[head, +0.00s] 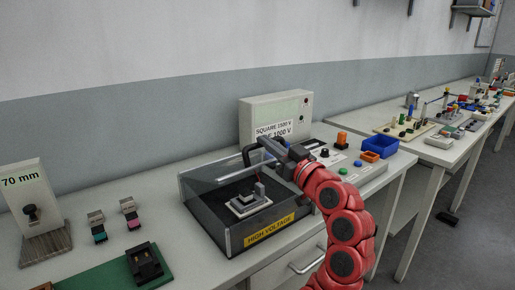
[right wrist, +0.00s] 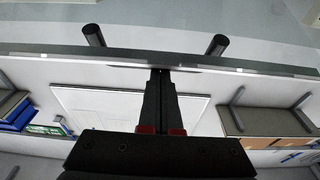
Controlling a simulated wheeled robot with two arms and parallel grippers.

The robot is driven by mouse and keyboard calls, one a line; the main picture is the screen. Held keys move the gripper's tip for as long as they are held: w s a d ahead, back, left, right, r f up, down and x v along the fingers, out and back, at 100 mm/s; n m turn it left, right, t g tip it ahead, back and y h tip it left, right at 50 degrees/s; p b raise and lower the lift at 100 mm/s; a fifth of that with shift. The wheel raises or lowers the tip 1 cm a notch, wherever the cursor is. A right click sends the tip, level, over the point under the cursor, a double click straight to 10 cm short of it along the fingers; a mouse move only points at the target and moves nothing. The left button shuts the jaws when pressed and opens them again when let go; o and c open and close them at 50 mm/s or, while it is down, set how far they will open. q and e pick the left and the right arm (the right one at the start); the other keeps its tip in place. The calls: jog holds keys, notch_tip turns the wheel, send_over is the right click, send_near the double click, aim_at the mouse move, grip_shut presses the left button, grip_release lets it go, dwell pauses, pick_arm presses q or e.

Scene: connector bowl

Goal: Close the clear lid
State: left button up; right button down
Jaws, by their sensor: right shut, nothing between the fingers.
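The clear box (head: 205,215) stands on the bench, with dark see-through walls and a yellow HIGH VOLTAGE label (head: 270,229) on its front. A grey block-like fixture (head: 250,200) sits inside it. The clear lid is hard to make out; a pale bar (head: 235,177) crosses above the box, and the lid's exact angle cannot be told. My right gripper (head: 268,142) is above the box's back right part, shut and empty. In the right wrist view its fingertips (right wrist: 161,72) meet or overlap a long dark-and-pale edge (right wrist: 240,70) with two black posts; contact cannot be told. My left gripper is out of view.
A beige instrument (head: 270,118) stands behind the box. Blue (head: 380,145) and orange bins are to the right. A 70 mm stand (head: 35,205), small connectors (head: 97,225) and a green board (head: 110,275) are to the left. My right arm covers the box's right side.

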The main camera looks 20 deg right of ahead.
jog(key=s+d+f+t+y+b, duration=0.1)
jog(key=s+f+t+b, duration=0.2)
jog(key=f+b, duration=0.7)
jog(key=shift+s+d+t+y+b, duration=0.25)
jog(key=shift+t+y+b, duration=0.2)
jog(key=shift+b, duration=2)
